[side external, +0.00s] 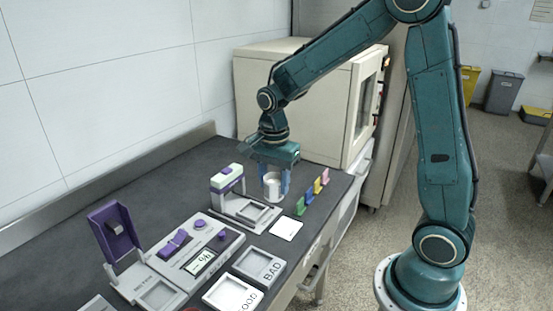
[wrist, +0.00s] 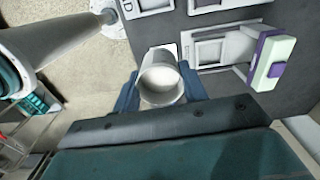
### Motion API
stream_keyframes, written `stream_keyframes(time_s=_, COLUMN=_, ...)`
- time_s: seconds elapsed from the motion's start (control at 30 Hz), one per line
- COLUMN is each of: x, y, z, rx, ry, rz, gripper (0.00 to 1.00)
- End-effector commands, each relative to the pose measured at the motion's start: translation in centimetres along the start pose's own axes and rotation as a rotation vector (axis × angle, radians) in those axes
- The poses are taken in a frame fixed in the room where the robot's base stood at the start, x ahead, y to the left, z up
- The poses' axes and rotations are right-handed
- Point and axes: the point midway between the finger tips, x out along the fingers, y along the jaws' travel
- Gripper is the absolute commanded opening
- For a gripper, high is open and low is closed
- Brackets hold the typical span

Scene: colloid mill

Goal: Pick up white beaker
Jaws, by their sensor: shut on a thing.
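The white beaker (side external: 272,186) stands upright between the fingers of my gripper (side external: 275,181) at the far end of the dark bench. In the wrist view the beaker (wrist: 161,84) is seen from above, its round mouth open and its inside pale. My gripper (wrist: 159,92) is shut on it, with one blue finger on each side. Whether the beaker's base touches the bench or is slightly above it, I cannot tell.
A white and purple device with a tray (side external: 243,206) is just left of the beaker. The BAD tray (side external: 259,265) is nearer the front. A beige cabinet (side external: 297,100) stands behind.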

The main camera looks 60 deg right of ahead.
Motion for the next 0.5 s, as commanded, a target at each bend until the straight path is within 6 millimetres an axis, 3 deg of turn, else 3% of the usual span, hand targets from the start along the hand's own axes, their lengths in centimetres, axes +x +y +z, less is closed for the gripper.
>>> stream_keyframes(time_s=0.2, x=-2.9, y=0.0, z=0.0, rx=0.0, ry=0.0, rz=-0.002, gripper=0.2)
stream_keyframes(time_s=0.5, x=-4.0, y=0.0, z=0.0, rx=0.0, ry=0.0, rz=0.0, gripper=0.2)
